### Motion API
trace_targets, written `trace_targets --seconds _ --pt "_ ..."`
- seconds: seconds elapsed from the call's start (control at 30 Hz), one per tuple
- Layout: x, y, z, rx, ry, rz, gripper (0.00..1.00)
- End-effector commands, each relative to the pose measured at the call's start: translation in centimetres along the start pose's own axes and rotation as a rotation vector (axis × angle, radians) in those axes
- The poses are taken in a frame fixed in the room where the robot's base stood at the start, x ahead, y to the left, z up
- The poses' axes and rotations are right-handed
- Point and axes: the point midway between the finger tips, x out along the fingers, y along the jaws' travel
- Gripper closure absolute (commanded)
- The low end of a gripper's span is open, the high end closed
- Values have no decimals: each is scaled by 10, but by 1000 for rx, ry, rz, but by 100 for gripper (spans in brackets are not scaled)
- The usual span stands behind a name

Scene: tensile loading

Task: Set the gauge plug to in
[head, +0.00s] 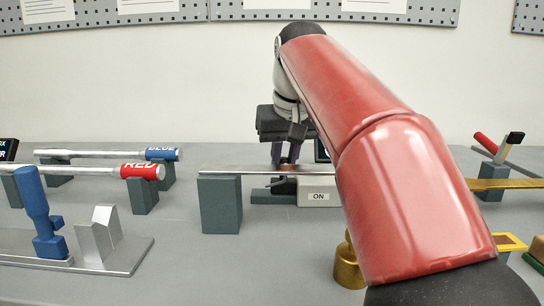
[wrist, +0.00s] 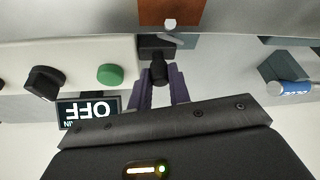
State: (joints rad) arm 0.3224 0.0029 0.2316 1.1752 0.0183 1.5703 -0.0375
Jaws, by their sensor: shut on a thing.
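In the wrist view a black plug (wrist: 159,70) sits between the purple fingers of my gripper (wrist: 161,88), which is shut on it. The plug's front end meets a dark socket block (wrist: 157,46) at the edge of a white box (wrist: 80,58). I cannot tell how deep it sits. In the head view my gripper (head: 286,155) points down behind a long metal bar (head: 225,170). The bar and my fingers hide the plug there. The white box shows an ON label (head: 319,196) in the head view.
The box carries a black knob (wrist: 44,82), a green button (wrist: 110,74) and a display (wrist: 88,111) reading OFF. Red-ended (head: 140,171) and blue-ended (head: 162,154) rods rest on blocks at left. A blue lever (head: 40,215) stands front left. A brass weight (head: 347,268) is near my arm.

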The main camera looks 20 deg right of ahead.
Motion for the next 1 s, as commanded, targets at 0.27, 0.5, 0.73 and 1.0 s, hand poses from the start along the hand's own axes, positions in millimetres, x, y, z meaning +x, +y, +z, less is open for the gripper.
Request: trace_targets --seconds 0.27,0.5,0.73,1.0 --pt "0 4 0 5 -1 8 75" --pt "0 3 0 4 -1 6 59" --pt "-6 2 0 3 0 5 59" --pt "-51 2 -2 3 2 5 59"
